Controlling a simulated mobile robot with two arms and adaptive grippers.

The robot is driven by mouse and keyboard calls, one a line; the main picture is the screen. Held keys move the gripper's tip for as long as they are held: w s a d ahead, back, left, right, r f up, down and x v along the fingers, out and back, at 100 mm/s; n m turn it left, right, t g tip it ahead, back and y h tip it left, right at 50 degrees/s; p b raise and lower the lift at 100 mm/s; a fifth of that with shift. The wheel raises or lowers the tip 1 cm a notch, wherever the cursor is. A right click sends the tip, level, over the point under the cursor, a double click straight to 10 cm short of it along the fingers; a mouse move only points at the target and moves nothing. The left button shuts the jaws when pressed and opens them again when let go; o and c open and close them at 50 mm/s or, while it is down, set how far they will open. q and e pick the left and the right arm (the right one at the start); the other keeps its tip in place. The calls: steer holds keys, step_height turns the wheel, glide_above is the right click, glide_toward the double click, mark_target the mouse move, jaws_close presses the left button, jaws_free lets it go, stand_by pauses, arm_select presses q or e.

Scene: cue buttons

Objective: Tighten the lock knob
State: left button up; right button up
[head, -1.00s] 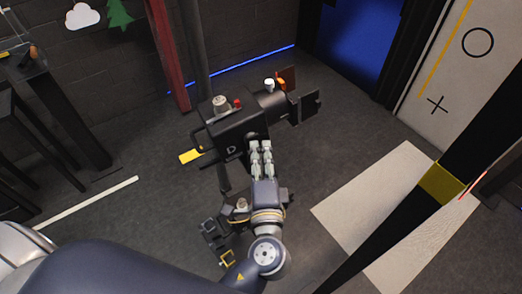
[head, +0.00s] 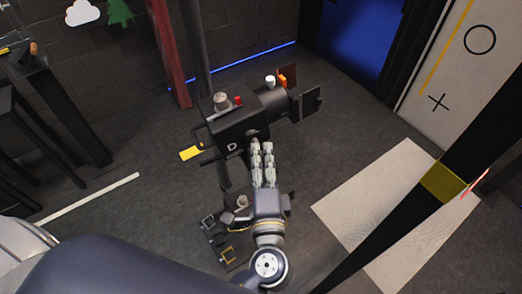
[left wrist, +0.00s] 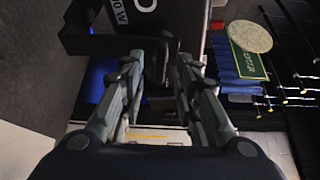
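A black studio camera (head: 250,112) stands in the middle of the head view. It has a silver knob (head: 221,101), a small red button (head: 238,99) and a white knob (head: 269,81) on top. I cannot tell which part is the lock knob. My left gripper (head: 262,147) is at the near side of the camera body, fingers pointing toward it. In the left wrist view its fingertips (left wrist: 163,66) are apart, with a dark part of the camera between and beyond them. Contact cannot be made out. My right gripper is not in view.
A yellow-ended handle (head: 191,152) sticks out left of the camera. Another knob (head: 242,201) and dark brackets sit below, beside my left wrist. A black post with a yellow band (head: 442,182) crosses the right. A red post (head: 169,55) stands behind.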

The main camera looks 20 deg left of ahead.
arm_select(q)
steer(key=v, duration=0.9)
steer(key=shift+s, duration=0.3)
